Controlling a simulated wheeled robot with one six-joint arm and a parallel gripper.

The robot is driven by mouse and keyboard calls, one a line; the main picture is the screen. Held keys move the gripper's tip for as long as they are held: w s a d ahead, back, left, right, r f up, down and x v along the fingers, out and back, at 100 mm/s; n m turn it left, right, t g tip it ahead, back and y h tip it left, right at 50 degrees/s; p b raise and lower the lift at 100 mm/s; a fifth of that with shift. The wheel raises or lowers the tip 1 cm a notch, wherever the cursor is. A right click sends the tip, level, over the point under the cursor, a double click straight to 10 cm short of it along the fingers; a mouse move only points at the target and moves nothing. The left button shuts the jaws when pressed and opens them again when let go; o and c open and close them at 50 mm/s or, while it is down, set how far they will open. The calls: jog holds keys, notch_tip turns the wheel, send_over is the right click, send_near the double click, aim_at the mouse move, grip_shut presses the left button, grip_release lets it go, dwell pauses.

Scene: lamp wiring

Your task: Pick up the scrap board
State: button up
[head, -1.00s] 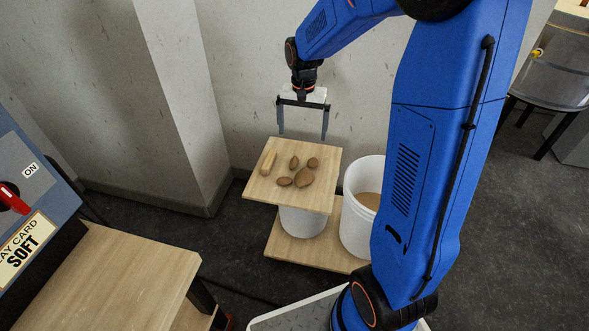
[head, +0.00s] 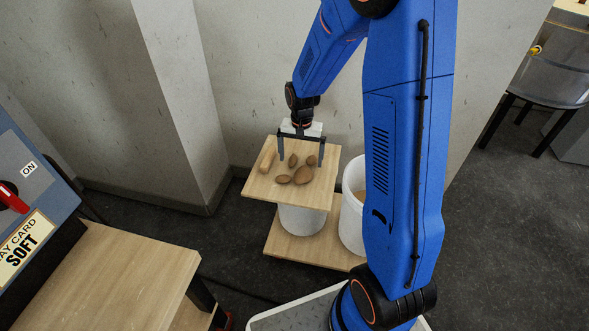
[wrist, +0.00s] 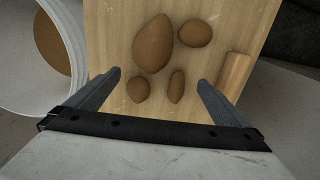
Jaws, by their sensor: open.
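A square pale wooden board (head: 262,192), which looks like the scrap board, lies flat on top of a white bucket (head: 302,220). Several brown stones (head: 302,176) and a small wooden block (head: 268,160) rest on it. The board (wrist: 110,35) also fills the middle of the wrist view, with the block (wrist: 236,75) at right. My gripper (head: 314,162) points down over the board's far part, jaws wide apart and empty. In the wrist view its fingers (wrist: 159,78) straddle the nearer stones. I cannot tell whether the fingertips touch the board.
A second white bucket (head: 351,228) stands just right, open, with brown contents (wrist: 48,45). Both buckets stand on a lower wooden board (head: 285,247). The wall (head: 240,90) is close behind. A wooden bench (head: 90,280) with a control box (head: 30,170) stands at left.

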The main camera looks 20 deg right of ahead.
jog(key=shift+f, duration=1.3)
jog(key=shift+c, duration=0.3)
jog(key=c, duration=1.1)
